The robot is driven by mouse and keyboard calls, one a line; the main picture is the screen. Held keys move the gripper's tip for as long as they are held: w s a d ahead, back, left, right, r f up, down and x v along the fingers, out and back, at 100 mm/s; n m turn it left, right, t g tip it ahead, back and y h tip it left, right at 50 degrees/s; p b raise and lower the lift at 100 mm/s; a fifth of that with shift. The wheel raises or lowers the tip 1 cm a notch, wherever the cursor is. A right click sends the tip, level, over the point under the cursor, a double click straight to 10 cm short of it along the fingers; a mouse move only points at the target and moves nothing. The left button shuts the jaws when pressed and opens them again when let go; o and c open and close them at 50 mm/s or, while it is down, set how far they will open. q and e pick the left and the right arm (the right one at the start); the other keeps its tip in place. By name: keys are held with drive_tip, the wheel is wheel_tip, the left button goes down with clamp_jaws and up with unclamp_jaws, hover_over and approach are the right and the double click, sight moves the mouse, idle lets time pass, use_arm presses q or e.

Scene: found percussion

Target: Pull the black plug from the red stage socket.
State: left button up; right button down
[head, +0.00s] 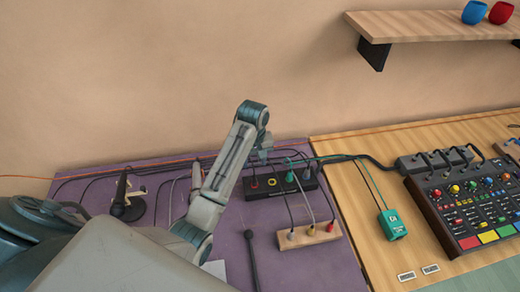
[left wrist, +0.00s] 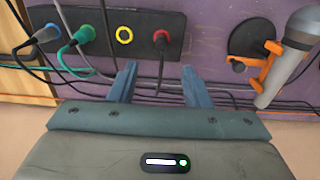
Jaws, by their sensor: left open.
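A black power strip (head: 284,188) lies at the back of the purple cloth. Its red-ringed stage socket (left wrist: 160,35) shows in the left wrist view with a black plug (left wrist: 161,44) seated in it and a dark cable running from it. In the head view the red socket (head: 253,184) is at the strip's left end. My left gripper (head: 264,157) is open above the strip's back edge. My right gripper is not in view.
Beside the red socket are a yellow-ringed socket (left wrist: 124,35), a green plug (left wrist: 81,36) and another black plug (left wrist: 46,33). A microphone on a stand (left wrist: 290,55) stands nearby. A wooden block with plugs (head: 309,237) lies in front. Loose cables run along the wall.

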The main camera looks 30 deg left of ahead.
sight(254, 178)
use_arm(q)
drive_tip(key=f+p, duration=0.2)
drive_tip(key=f, duration=0.8)
drive_tip(key=shift+s, duration=0.2)
clamp_jaws()
drive_tip(key=shift+w+r, duration=0.1)
drive_tip(key=shift+r, duration=0.05)
drive_tip(key=shift+r, duration=0.7)
drive_tip(key=shift+r, duration=0.35)
drive_tip(key=shift+r, duration=1.4)
